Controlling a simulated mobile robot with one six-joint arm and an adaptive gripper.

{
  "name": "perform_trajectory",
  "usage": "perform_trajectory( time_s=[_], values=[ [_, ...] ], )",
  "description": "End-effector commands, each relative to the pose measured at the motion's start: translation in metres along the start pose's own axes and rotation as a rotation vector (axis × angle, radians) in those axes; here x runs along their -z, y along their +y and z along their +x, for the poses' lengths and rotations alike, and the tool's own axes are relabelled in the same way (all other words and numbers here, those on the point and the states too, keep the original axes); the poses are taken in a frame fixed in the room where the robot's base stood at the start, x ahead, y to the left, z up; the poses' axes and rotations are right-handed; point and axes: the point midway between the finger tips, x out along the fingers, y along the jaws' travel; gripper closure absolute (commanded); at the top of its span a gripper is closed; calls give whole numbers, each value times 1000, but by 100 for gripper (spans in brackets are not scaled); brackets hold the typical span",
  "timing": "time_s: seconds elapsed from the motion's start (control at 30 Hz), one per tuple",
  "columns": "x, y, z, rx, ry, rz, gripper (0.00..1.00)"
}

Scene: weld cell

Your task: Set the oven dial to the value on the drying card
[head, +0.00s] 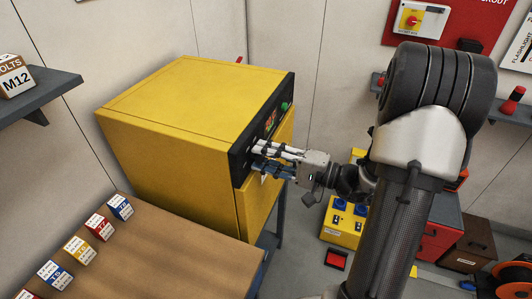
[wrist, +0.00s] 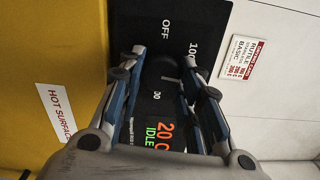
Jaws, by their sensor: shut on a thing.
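The yellow oven (head: 165,105) has a black control panel (head: 262,130) on its front. My gripper (head: 257,158) reaches that panel from the right. In the wrist view its fingers (wrist: 163,58) are closed on either side of the dark oven dial (wrist: 166,70). The display (wrist: 163,135) reads 20 C and IDLE. A white card (wrist: 264,60) with red print on the wall names RUTILE and BASIC; its numbers are too small to read surely.
A HOT SURFACE label (wrist: 56,112) is on the oven front. A brown bench (head: 165,245) with several labelled boxes stands at the lower left. A yellow case (head: 343,222) and a red toolbox (head: 432,235) stand on the floor beyond my arm.

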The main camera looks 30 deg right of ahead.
Motion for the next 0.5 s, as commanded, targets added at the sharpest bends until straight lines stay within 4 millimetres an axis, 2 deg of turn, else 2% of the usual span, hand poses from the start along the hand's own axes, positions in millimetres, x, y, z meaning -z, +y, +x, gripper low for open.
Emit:
perform_trajectory(
  time_s=[0.5],
  values=[
    [-1, 0, 0, -1, 0, 492, 92]
  ],
)
